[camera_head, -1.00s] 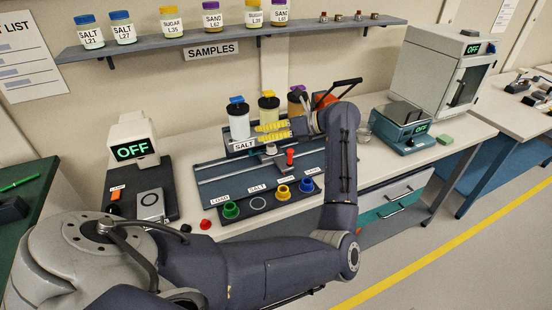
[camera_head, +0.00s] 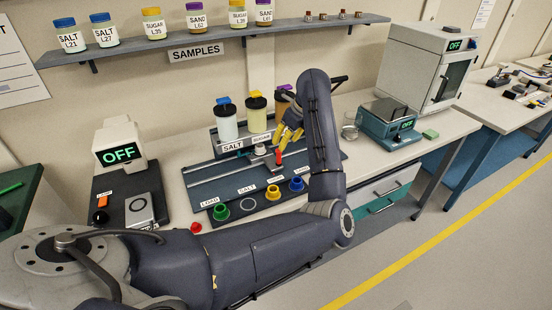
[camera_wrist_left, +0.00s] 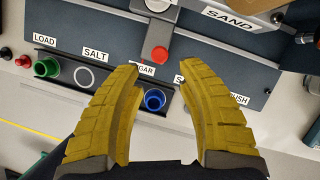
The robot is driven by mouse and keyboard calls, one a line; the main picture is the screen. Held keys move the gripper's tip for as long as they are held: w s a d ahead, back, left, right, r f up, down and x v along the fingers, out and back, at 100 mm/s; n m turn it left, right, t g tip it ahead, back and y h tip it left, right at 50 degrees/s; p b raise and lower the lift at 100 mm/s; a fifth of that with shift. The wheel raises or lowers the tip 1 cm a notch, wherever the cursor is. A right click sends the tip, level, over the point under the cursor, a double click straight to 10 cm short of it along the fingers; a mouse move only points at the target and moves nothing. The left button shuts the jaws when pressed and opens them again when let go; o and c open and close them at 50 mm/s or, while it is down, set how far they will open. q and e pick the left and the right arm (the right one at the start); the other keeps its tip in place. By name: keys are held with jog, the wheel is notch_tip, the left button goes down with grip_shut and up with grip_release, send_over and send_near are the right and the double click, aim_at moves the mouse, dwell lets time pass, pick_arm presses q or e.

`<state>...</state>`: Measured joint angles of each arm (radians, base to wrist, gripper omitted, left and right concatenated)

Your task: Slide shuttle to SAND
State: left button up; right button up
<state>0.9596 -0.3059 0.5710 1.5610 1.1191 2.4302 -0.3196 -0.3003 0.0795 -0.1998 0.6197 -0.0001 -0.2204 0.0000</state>
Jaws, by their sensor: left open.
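The shuttle is a grey block on the rail of the dark dosing bench (camera_head: 205,181). Its upright red handle (camera_head: 278,157) also shows in the left wrist view (camera_wrist_left: 159,54). In the wrist view the handle stands near the SUGAR label (camera_wrist_left: 145,70), left of the partly covered SAND front label. My left gripper (camera_head: 288,138) points down over the bench by the handle. In the wrist view its yellow fingers are spread wide and empty (camera_wrist_left: 160,85), with the handle beyond the tips, untouched. A large SAND label (camera_wrist_left: 230,18) marks a block behind the rail. My right gripper is not in view.
Jars (camera_head: 227,122) stand behind the rail. Green (camera_head: 221,212) and blue (camera_head: 296,184) cups and a yellow ring (camera_head: 273,192) sit along the bench front. A blue balance (camera_head: 390,122) stands to the right. A sample shelf (camera_head: 225,38) hangs above.

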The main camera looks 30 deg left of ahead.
aim_at(276, 163)
pick_arm(q)
jog(key=x, duration=1.1)
jog(key=shift+a+f, duration=0.1)
jog(key=shift+c, duration=0.2)
grip_shut()
